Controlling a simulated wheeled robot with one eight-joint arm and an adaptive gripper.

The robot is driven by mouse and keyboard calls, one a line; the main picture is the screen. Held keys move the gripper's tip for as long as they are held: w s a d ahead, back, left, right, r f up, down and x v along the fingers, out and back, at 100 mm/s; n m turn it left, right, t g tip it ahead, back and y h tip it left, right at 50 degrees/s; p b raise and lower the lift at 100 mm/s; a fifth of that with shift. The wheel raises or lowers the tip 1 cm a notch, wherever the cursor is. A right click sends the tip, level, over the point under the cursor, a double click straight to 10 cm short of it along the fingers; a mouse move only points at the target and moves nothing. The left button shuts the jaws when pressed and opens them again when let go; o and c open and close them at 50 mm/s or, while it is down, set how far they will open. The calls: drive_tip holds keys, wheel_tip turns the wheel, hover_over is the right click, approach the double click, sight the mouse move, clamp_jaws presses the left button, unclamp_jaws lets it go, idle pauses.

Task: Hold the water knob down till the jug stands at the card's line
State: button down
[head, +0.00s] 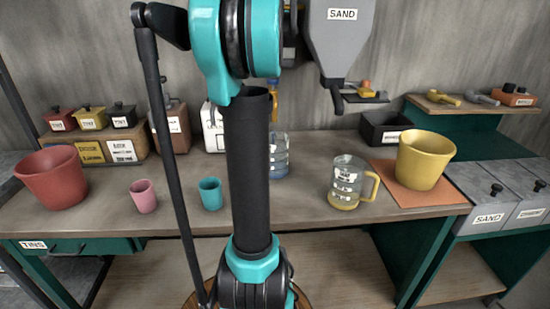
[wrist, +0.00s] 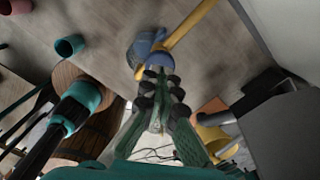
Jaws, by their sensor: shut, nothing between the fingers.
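A clear jug (head: 279,158) with bluish contents and pale markings stands on the bench, partly hidden behind my arm. An upright yellow pipe (head: 273,112) shows just behind it. In the wrist view, a yellow pipe (wrist: 192,24) runs to a blue round shape (wrist: 147,46); I cannot tell where the knob ends and the jug begins there. My gripper (wrist: 156,72) is shut and empty, its fingertips over the lower edge of that blue shape; contact is unclear. In the head view my gripper is hidden. A white card (head: 214,128) stands behind, mostly covered; its line is not readable.
A second glass jug (head: 345,182) with a yellow handle stands right, beside a yellow pot (head: 424,160) on an orange mat (head: 440,196). A teal cup (head: 211,194), pink cup (head: 143,196) and red pot (head: 52,178) stand left. A grey sand hopper (head: 340,45) hangs above.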

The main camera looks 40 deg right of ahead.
drive_tip(key=shift+f, duration=1.65)
drive_tip(key=shift+r, duration=0.2)
idle(3.2)
drive_tip(key=shift+r, duration=2.95)
